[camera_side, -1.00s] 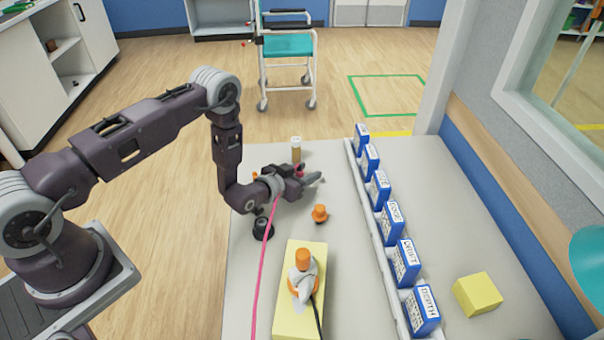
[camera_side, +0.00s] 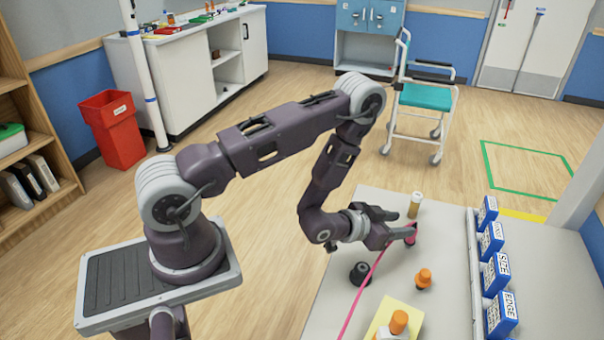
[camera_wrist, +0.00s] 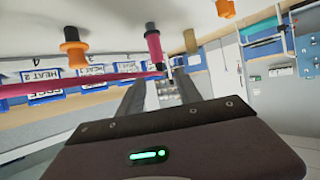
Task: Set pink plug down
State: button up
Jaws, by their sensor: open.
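The pink plug (camera_side: 411,236) is at the jaws of my gripper (camera_side: 397,225) in the side view, over the grey tabletop; the fingers partly hide it. In the wrist view, which is upside down, the pink plug (camera_wrist: 154,46) has its dark end at the table surface and looks upright. My gripper's fingers (camera_wrist: 158,92) are spread apart there, with the plug just beyond them. A pink cable (camera_side: 362,288) runs from the plug toward the lower left.
A black plug (camera_side: 360,273) and an orange plug (camera_side: 424,279) stand nearby. A tan, white-capped cylinder (camera_side: 415,204) is just behind the gripper. Blue labelled boxes (camera_side: 496,273) line a rail at right.

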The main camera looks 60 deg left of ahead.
notch_tip(320, 180, up, 20)
jog(key=s+f+g, duration=0.1)
jog(key=s+g, duration=0.2)
jog(key=s+d+r+g, duration=0.1)
jog(key=s+r, duration=0.2)
jog(key=s, duration=0.6)
jog(key=s+d+r+g, duration=0.1)
jog(key=s+r+g, duration=0.1)
jog(key=s, duration=0.7)
jog(key=s+d+r+g, duration=0.1)
jog(key=s+r, duration=0.3)
jog(key=s, duration=0.5)
jog(key=shift+s+r+g, duration=0.2)
jog(key=shift+s+g, duration=0.15)
jog(key=shift+g, duration=0.05)
